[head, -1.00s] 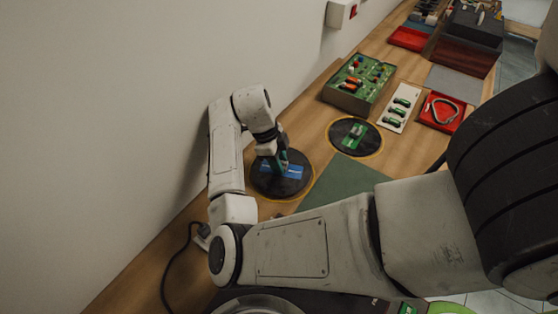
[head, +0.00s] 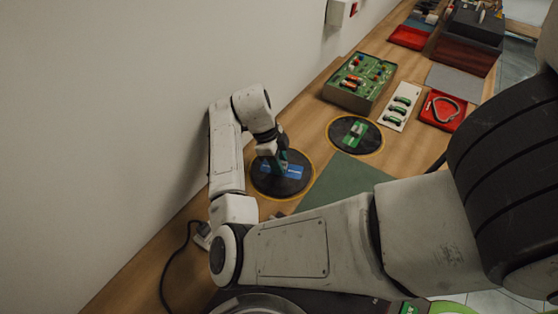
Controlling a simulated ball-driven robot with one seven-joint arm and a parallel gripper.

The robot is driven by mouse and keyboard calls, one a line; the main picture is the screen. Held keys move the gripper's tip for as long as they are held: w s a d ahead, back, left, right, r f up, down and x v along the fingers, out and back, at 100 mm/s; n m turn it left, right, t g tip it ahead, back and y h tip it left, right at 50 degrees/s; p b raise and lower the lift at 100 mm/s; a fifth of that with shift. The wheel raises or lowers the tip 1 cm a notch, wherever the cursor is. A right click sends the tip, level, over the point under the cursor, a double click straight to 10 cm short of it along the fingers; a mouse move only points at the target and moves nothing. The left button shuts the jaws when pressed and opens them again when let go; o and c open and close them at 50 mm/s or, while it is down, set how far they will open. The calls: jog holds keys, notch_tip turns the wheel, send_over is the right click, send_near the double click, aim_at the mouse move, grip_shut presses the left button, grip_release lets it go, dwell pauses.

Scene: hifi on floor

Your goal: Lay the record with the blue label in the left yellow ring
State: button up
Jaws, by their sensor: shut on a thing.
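The black record with the blue label (head: 293,183) lies flat, or very nearly flat, within the left yellow ring (head: 311,188), whose rim shows around its edge. My gripper (head: 280,165) is over the record's middle, pointing down, and partly covers the blue label. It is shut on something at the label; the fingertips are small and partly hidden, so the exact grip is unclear. A second black record with a green label (head: 355,134) lies in the right yellow ring (head: 382,147).
A green mat (head: 340,185) lies right of the left ring. Behind are a green box of parts (head: 360,80), a white tray (head: 400,106) and a red tray (head: 443,110). The wall (head: 130,110) is close on the left. A dark cable (head: 172,262) lies near the front.

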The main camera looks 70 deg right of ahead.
jog(key=shift+f, duration=0.25)
dwell(0.4)
jog(key=o, duration=1.2)
jog(key=shift+c, duration=0.2)
